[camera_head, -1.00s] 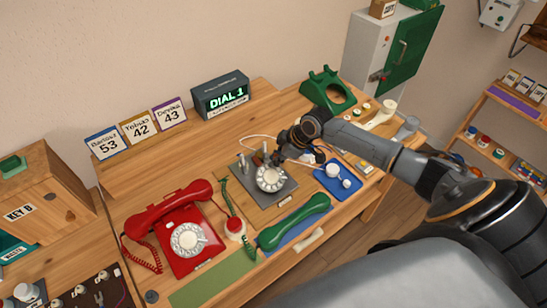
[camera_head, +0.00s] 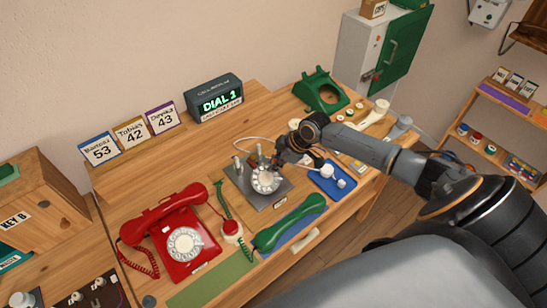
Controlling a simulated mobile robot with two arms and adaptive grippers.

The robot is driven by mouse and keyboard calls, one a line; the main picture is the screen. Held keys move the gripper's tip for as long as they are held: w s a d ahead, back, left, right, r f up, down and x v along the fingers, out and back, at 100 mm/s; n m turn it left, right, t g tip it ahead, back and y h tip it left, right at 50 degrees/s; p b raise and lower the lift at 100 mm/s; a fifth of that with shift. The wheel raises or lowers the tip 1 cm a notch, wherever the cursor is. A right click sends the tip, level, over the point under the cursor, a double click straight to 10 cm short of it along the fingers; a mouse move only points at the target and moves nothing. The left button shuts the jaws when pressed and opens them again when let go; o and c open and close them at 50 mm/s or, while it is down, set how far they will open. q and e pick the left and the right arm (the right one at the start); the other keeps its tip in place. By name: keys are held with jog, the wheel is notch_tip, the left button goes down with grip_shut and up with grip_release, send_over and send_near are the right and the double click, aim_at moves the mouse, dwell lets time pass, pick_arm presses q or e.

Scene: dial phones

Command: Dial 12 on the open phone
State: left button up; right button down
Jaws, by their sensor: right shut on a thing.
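The open phone is a grey metal base plate (camera_head: 240,181) with bare posts and a white rotary dial (camera_head: 264,183), in the middle of the desk. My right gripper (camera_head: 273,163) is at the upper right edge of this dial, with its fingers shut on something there. The fingertips are small and dark, so the exact contact is hard to see. A dark display (camera_head: 218,101) behind reads "DIAL 1" in green, with a smaller line too fine to read. My left gripper is not in view.
A red phone (camera_head: 180,240) stands at left. A green handset (camera_head: 290,222) lies in front of the open phone, with a red-and-white round part (camera_head: 232,229) beside it. A blue tray (camera_head: 325,183) is at right, a green phone shell (camera_head: 320,95) at back. Number cards (camera_head: 133,133) stand behind.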

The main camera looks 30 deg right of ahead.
jog(key=shift+s+d+f, duration=0.1)
jog(key=shift+s+f, duration=0.05)
jog(key=shift+s, duration=0.4)
jog(key=shift+s+f+p, duration=0.2)
jog(key=shift+s+p, duration=0.2)
jog(key=shift+s+r+p, duration=0.35)
jog(key=shift+r+p, duration=0.45)
jog(key=shift+p, duration=0.15)
notch_tip(320, 180, up, 6)
jog(key=s+p, duration=0.2)
jog(key=p, duration=0.3)
jog(key=shift+s+r, duration=0.2)
jog(key=shift+s, duration=0.2)
